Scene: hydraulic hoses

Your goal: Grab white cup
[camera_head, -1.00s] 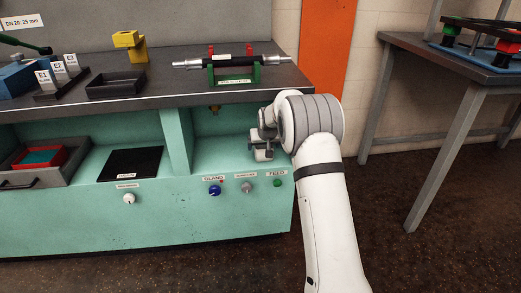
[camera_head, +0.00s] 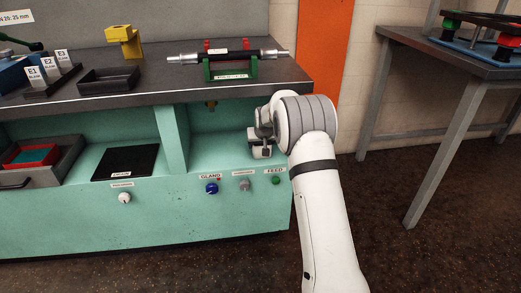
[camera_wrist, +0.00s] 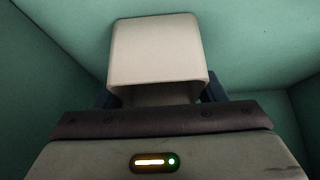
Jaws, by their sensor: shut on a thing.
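The white cup (camera_wrist: 158,52) fills the upper middle of the wrist view, as a pale, rounded box shape with its opening toward the camera. My gripper (camera_wrist: 160,98) is shut on it, with a dark finger on each side of the cup. In the head view my gripper (camera_head: 259,146) is inside the right-hand green bay under the bench top. A small pale part of the cup (camera_head: 261,153) shows there below the gripper. The fingertips are largely hidden, and I cannot tell whether the cup touches the bay floor.
Green bay walls (camera_wrist: 45,60) surround the gripper, and the bench top (camera_head: 160,98) overhangs it. Knobs (camera_head: 212,188) line the front panel. A black pad (camera_head: 125,162) lies left of the divider (camera_head: 172,140). Open floor (camera_head: 420,240) lies at right.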

